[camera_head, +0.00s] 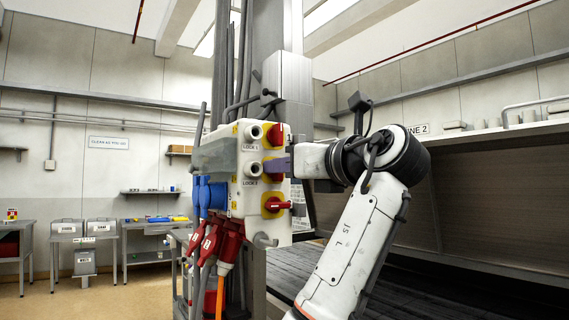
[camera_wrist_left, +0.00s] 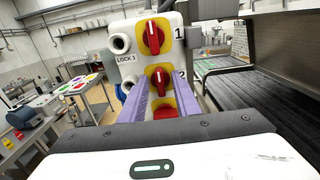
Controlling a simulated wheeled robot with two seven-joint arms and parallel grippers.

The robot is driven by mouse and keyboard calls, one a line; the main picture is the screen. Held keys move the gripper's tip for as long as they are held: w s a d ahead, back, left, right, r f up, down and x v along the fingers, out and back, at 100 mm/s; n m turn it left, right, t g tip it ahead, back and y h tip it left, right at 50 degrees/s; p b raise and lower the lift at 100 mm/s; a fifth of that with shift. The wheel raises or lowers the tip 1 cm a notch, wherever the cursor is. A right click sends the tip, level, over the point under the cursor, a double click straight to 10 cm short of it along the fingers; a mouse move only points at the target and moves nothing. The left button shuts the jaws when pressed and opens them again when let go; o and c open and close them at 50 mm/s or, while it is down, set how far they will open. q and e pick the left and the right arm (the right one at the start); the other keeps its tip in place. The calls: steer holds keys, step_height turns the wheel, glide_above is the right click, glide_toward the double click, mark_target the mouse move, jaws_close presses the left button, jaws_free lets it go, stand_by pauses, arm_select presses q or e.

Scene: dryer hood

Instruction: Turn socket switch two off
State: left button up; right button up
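The socket box (camera_head: 240,185) is a pale unit with three red rotary switches on yellow plates. Switch two (camera_wrist_left: 160,82), marked 2, is the middle one; its red handle looks slanted in the left wrist view. Switch one (camera_wrist_left: 153,38) is above it with its handle near upright. The third switch (camera_wrist_left: 165,108) is below, partly hidden. My left gripper (camera_wrist_left: 162,84) is open, its two purple fingers on either side of switch two; contact cannot be told. In the head view my left gripper (camera_head: 281,166) covers part of switch two. My right gripper is not in view.
Lock sockets (camera_head: 252,132) stick out left of the switches. A dark slatted conveyor (camera_wrist_left: 275,95) lies to the right.

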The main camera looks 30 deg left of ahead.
arm_select(q)
steer(key=shift+a, duration=0.15)
jaws_close()
steer(key=shift+n, duration=0.3)
steer(key=n, duration=1.7)
steer(key=shift+s+f, duration=0.15)
steer(key=shift+f, duration=0.1)
steer(key=shift+n, duration=0.3)
